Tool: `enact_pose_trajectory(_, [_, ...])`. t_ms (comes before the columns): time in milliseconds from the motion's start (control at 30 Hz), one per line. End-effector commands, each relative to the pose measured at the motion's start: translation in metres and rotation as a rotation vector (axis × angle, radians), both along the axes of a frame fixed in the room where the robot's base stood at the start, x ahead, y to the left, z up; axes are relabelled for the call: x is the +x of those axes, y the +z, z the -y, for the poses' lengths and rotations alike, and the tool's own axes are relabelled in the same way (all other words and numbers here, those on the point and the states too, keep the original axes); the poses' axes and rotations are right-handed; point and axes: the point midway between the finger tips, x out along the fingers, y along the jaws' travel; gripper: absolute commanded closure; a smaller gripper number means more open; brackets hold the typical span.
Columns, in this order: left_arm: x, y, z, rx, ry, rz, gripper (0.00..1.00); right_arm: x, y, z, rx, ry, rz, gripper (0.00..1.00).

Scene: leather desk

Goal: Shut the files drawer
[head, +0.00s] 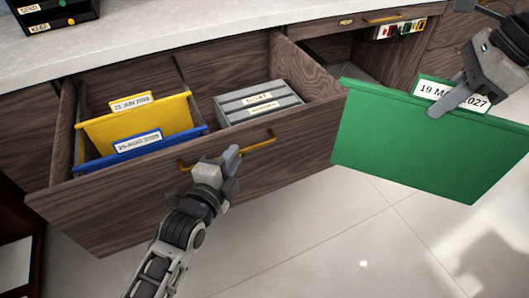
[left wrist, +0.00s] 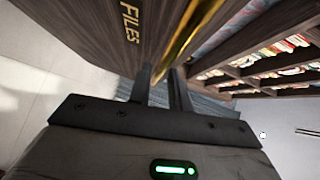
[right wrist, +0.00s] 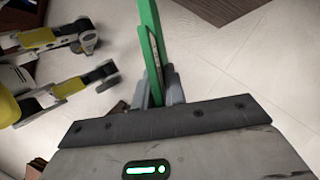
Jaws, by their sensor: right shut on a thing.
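The files drawer (head: 120,215) stands open, its dark wood front pulled out from the desk. A brass handle (head: 258,145) runs along the front and also shows in the left wrist view (left wrist: 188,35), near gold lettering "FILES" (left wrist: 130,22). My left gripper (head: 232,158) is at the middle of the handle, its fingers apart, with the handle's bar at the fingertips; firm contact cannot be told. My right gripper (head: 440,108) is shut on the top edge of a green folder (head: 425,145), labelled "19 M… 2027", held up right of the drawer.
A smaller drawer (head: 345,23) and an open recess lie to the right. Pale floor tiles (head: 310,240) in front are clear.

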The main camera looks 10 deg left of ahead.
Motion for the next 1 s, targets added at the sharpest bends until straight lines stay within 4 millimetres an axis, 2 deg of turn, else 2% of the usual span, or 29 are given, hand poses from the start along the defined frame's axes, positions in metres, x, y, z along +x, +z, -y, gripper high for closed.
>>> enact_pose_trajectory(100, [0.015, -0.003, 0.003, -0.002, 0.001, 0.0, 0.8, 0.0, -0.003, 0.0, 0.001, 0.001, 0.002, 1.0])
enact_pose_trajectory(200, [0.022, -0.004, 0.004, -0.002, 0.001, -0.001, 0.8, 0.0, -0.004, 0.0, 0.002, 0.001, 0.002, 1.0])
enact_pose_trajectory(533, [0.025, -0.004, 0.005, -0.001, 0.001, -0.001, 0.8, 0.0, -0.004, 0.0, 0.002, 0.001, 0.002, 1.0])
enact_pose_trajectory(600, [0.025, -0.004, 0.005, -0.001, 0.0, -0.001, 1.0, 0.0, -0.004, 0.0, 0.002, 0.001, 0.002, 1.0])
enact_pose_trajectory(1000, [0.031, -0.004, -0.003, 0.002, 0.005, -0.001, 1.0, 0.0, -0.004, 0.0, 0.002, 0.001, 0.002, 1.0])
